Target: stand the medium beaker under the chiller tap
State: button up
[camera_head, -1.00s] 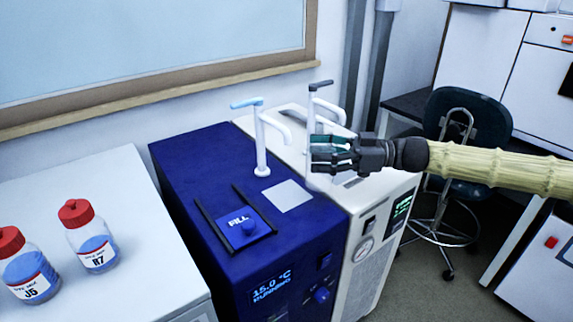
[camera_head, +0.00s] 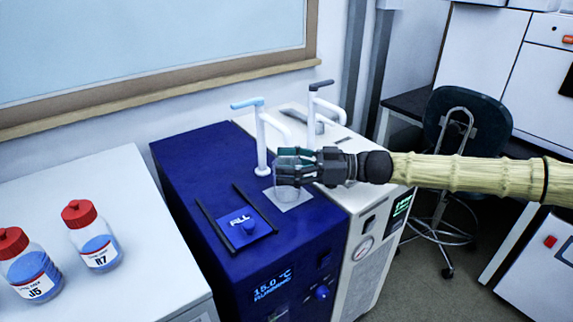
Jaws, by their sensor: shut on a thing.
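The chiller is a blue unit (camera_head: 190,165) with a display reading 15.0 °C RUNNING. Its white tap (camera_head: 262,145) has a light-blue lever and a spout that curves to the right. A pale square pad (camera_head: 298,199) lies on the chiller's top in front of the tap. My gripper (camera_head: 284,168) is shut on a clear glass beaker (camera_head: 285,192), just right of the tap post and over the pad. The fingers hide the beaker's upper part. I cannot tell whether its base touches the pad.
A white unit (camera_head: 375,215) with a dark-levered tap (camera_head: 313,105) stands right of the chiller. A sliding FILL cover (camera_head: 238,230) lies between black rails. Two red-capped bottles, J5 (camera_head: 32,268) and R7 (camera_head: 97,240), stand on the left bench (camera_head: 150,255). A chair (camera_head: 468,120) is behind right.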

jog(key=shift+f, duration=0.1)
jog(key=o, duration=1.5)
jog(key=shift+c, duration=0.2)
jog(key=shift+r, duration=0.25)
jog(key=d+b, duration=0.1)
jog(key=d, duration=1.1)
jog(key=shift+s+f, duration=0.1)
jog(key=shift+s, duration=0.05)
